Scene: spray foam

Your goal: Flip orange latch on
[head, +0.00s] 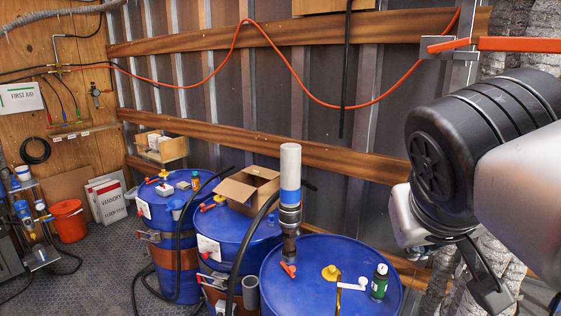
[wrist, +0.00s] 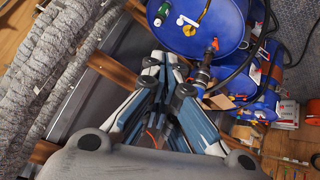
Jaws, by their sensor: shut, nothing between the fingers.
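An orange bar-like handle (head: 520,44) reaches in from the right edge at the upper right of the head view, beside a grey bracket (head: 436,47). Small orange valve levers sit on the blue drums, one on the front drum (head: 288,268) and one on the middle drum (head: 206,207). I cannot tell which is the orange latch. My gripper (wrist: 168,78) is shut and empty in the wrist view. In the head view it is partly seen below my arm at the right, right of the front drum and well below the orange handle. No contact with a lever shows.
A blue drum (head: 330,255) stands in front, with a vertical white-and-blue pipe (head: 290,180) and a green bottle (head: 379,281) on top. An open cardboard box (head: 246,187) sits behind. An orange hose (head: 345,105) hangs along the wall. Wrapped ducts (wrist: 55,75) are close in the wrist view.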

